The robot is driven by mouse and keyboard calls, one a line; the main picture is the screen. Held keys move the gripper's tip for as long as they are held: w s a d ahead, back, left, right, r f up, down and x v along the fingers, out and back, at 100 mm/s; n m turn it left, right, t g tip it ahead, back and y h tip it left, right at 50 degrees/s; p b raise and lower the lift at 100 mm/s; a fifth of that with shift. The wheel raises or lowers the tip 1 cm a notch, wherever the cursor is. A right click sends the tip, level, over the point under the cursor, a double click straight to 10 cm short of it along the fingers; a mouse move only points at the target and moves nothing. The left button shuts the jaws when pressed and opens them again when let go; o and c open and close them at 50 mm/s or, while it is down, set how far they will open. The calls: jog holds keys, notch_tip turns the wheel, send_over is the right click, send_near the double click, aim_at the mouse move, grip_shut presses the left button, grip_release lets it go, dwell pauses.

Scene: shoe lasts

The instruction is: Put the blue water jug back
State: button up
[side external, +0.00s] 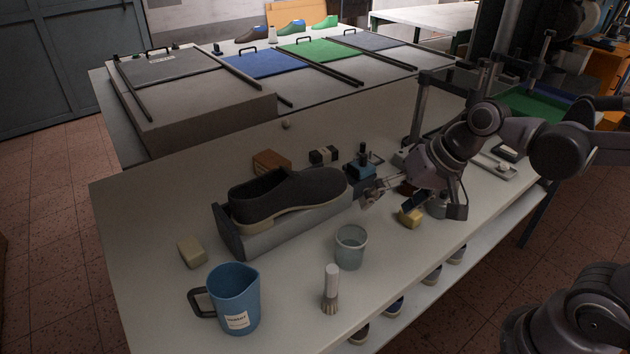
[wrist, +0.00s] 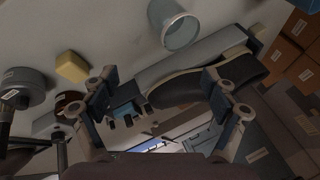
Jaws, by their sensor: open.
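The blue water jug (side external: 236,302) stands upright on the near left part of the table in the side view. It has a dark handle on its left and a white label on its front. My gripper (side external: 392,200) is over the right half of the table, well apart from the jug, beyond the grey cup and by the toe of the shoe. In the wrist view my gripper (wrist: 160,80) has its two fingers spread wide, with nothing held between them.
A dark shoe (side external: 290,196) rests on a grey stand in the middle. A translucent cup (side external: 350,248) and an upright brush (side external: 330,290) stand right of the jug. A beige block (side external: 192,253) lies behind the jug. A yellow block (side external: 410,217) is near my gripper.

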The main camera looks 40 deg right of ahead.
jog(key=s+d+n+t+h, duration=0.2)
jog(key=s+d+n+h, duration=0.1)
jog(key=d, duration=0.3)
jog(key=shift+s+d+n, duration=0.15)
jog(key=shift+n, duration=0.55)
